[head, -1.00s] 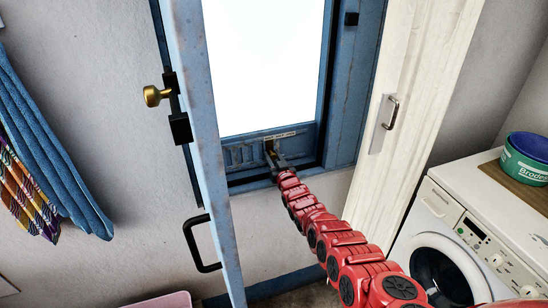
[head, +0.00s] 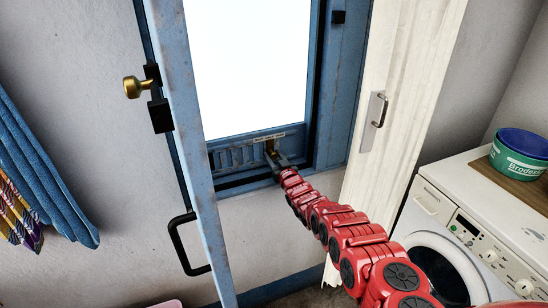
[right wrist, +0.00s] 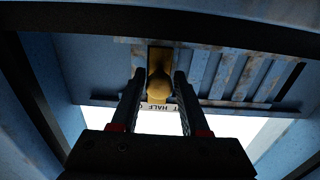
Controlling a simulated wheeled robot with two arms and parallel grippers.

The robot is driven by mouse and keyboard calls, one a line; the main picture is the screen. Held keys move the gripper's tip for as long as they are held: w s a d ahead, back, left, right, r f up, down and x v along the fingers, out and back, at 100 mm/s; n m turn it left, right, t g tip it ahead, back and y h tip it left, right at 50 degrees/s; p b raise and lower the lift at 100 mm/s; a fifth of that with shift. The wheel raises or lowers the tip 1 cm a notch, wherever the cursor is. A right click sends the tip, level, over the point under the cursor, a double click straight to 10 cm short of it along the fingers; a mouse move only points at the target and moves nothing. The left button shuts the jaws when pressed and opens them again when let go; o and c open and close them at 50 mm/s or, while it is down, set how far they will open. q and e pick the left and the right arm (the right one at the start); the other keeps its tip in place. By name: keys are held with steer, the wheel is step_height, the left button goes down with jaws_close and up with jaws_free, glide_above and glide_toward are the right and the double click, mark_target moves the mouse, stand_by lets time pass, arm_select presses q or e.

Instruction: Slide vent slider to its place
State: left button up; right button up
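The vent slider shows as a small brass knob (head: 270,146) on the slotted blue vent plate (head: 230,157) below the bright window pane. In the right wrist view the knob (right wrist: 159,84) stands between the two dark fingers of my right gripper (right wrist: 160,78). The fingers look closed on its sides. In the head view my right gripper (head: 276,157) is at the knob, with the slots to its left. A pale label strip (head: 268,138) runs above, and "HALF" is readable on it in the wrist view. My left gripper is out of view.
A blue door leaf (head: 185,150) with a black handle (head: 180,245) stands open left of the vent. A white door (head: 400,100) stands at right, near a washing machine (head: 460,220) with a green tub (head: 520,155). Blue cloth (head: 40,165) hangs at the left.

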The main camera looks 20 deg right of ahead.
steer(key=shift+o, duration=1.2)
steer(key=shift+s+r, duration=0.1)
steer(key=shift+r, duration=0.1)
steer(key=shift+s+a+p, duration=0.1)
steer(key=shift+s+p, duration=0.45)
steer(key=shift+p, duration=0.05)
steer(key=s+p, duration=0.7)
steer(key=s, duration=0.9)
steer(key=shift+d, duration=0.4)
steer(key=shift+f, duration=0.1)
